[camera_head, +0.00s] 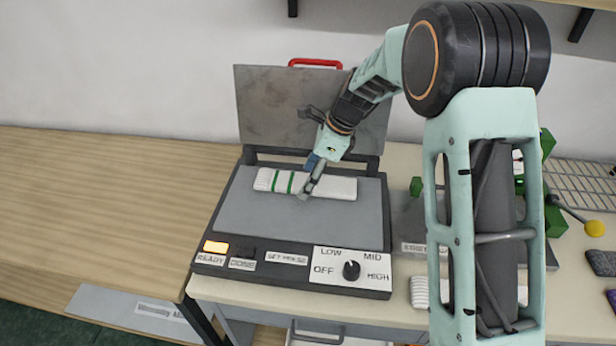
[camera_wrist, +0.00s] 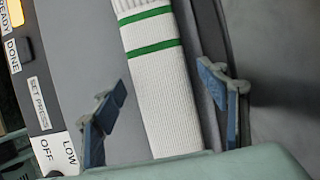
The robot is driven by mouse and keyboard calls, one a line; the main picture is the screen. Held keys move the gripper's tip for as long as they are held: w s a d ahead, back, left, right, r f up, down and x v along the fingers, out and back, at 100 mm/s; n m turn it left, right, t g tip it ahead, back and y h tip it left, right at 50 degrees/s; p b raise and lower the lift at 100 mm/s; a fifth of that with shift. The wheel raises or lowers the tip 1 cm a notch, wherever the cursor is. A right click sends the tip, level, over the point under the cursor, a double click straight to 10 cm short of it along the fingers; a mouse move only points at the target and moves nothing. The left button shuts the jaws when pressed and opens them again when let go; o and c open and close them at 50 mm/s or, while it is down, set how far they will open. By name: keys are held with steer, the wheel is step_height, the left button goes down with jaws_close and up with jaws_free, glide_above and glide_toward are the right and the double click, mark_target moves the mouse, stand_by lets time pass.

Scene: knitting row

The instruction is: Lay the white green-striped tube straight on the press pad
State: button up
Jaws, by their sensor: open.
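The white tube (camera_head: 335,188) with two green stripes lies flat on the grey press pad (camera_head: 290,222), along the pad's back half and roughly in line with its long side. Its striped end points left. In the wrist view the tube (camera_wrist: 165,90) runs between the two blue-tipped fingers, with a gap on each side. My gripper (camera_head: 309,178) is over the middle of the tube. In the wrist view my gripper (camera_wrist: 165,108) is open and not closed on the tube. The tube's near end is hidden by my gripper there.
The press lid (camera_head: 270,105) with a red handle (camera_head: 315,63) stands raised behind the pad. The front panel has a lit ready lamp (camera_head: 216,247) and a dial (camera_head: 351,270). A green object (camera_head: 553,215) and a wire rack (camera_head: 580,180) are at right. The wooden table (camera_head: 100,210) at left is clear.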

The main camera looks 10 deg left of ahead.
steer(key=v, duration=1.2)
steer(key=shift+r, duration=0.1)
